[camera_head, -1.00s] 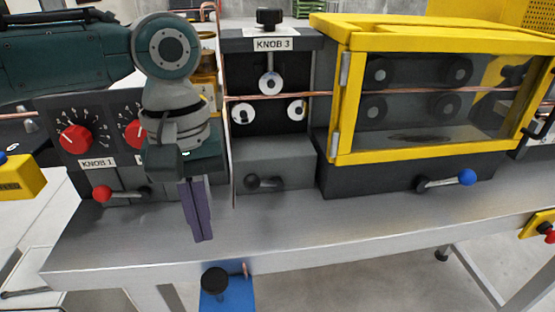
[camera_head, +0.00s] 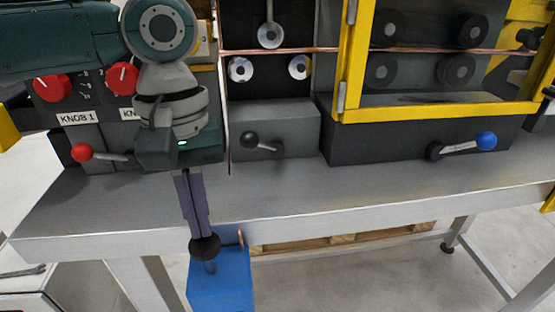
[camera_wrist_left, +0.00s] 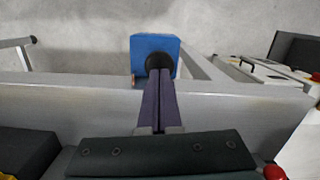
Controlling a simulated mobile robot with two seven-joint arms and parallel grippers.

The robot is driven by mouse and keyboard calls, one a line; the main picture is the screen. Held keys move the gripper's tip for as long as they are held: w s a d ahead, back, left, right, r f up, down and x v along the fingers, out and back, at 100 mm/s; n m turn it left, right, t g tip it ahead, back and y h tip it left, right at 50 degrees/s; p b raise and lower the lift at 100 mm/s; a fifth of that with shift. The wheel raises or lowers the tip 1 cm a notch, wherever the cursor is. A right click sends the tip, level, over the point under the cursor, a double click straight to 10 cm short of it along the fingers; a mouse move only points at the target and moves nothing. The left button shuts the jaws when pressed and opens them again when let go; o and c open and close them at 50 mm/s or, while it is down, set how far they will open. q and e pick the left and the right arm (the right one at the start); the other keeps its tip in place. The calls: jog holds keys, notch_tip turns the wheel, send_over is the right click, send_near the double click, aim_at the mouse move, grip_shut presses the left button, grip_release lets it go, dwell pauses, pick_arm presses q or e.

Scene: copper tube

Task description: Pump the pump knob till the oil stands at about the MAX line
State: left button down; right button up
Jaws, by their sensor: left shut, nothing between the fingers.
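The black pump knob (camera_head: 205,247) stands on top of the blue pump box (camera_head: 221,284), below the table's front edge. My left gripper (camera_head: 201,232) points down in front of the table edge, its purple fingers shut together and empty. In the head view its tips overlap the top of the knob; I cannot tell whether they touch. In the left wrist view the shut fingers (camera_wrist_left: 160,76) reach toward the knob (camera_wrist_left: 158,62) on the blue box (camera_wrist_left: 139,48). No oil level or MAX line can be made out. My right gripper is not in view.
The grey table (camera_head: 300,193) carries a machine with red dials (camera_head: 122,77), a red-tipped lever (camera_head: 83,153), a black-tipped lever (camera_head: 249,140) and a blue-tipped lever (camera_head: 486,140). A yellow-framed guard (camera_head: 430,112) stands right. The table's front strip is clear.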

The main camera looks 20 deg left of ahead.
pick_arm(q)
jog(key=shift+f+b, duration=0.35)
jog(key=shift+f, duration=1.1)
jog(key=shift+w+a+r, duration=0.3)
jog(key=shift+w+a, duration=0.25)
jog(key=shift+w, duration=0.05)
jog(key=shift+w+a+r, duration=0.3)
jog(key=shift+w+a, duration=0.2)
jog(key=shift+w, duration=0.1)
notch_tip(320, 180, up, 10)
jog(key=p, duration=0.1)
jog(key=shift+w+a, duration=0.25)
jog(key=shift+w, duration=0.1)
jog(key=shift+f, duration=0.1)
